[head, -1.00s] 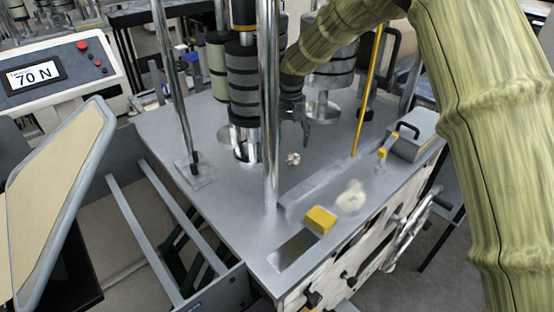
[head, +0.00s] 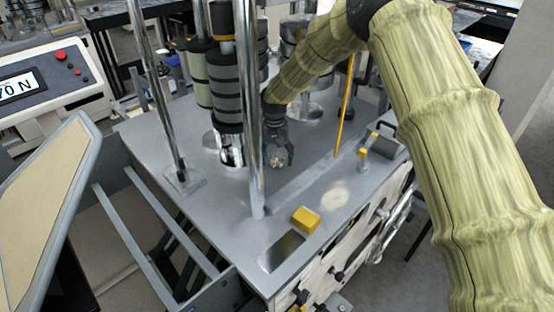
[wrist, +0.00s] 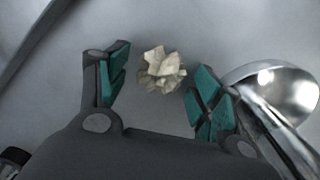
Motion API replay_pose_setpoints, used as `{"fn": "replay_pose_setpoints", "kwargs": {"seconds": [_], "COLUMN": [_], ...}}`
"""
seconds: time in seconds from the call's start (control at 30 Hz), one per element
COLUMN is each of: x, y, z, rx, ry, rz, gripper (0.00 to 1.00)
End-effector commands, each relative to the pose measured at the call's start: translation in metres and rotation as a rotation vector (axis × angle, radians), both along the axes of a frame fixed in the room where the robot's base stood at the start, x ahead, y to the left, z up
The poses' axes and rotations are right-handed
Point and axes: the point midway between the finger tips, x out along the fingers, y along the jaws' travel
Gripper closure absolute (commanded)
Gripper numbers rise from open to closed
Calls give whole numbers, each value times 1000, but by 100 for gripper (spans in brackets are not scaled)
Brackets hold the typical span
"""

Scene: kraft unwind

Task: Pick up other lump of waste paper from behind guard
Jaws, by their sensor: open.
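A crumpled cream lump of waste paper (wrist: 161,70) lies on the grey metal deck. In the wrist view it sits between the tips of my gripper (wrist: 158,66), with a gap on each side. The green-padded fingers are spread and hold nothing. In the head view my gripper (head: 278,152) reaches down to the deck beside the dark-banded column, and the lump (head: 277,161) shows partly between the fingers. A faint see-through strip, perhaps the guard (head: 300,183), crosses the deck in front of it.
A chrome post (head: 249,120) stands left of my gripper and a yellow rod (head: 345,105) to its right. The dark-banded column (head: 240,95) is close on the left. A round polished metal part (wrist: 275,85) is beside the right finger. A yellow block (head: 305,219) sits nearer the front.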

Motion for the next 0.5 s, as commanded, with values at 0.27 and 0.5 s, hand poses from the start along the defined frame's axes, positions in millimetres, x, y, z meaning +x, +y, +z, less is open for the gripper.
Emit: {"fn": "replay_pose_setpoints", "kwargs": {"seconds": [0.27, 0.5], "x": [0, 0], "y": [0, 0], "z": [0, 0], "rx": [0, 0], "ry": [0, 0], "rz": [0, 0], "gripper": [48, 70]}}
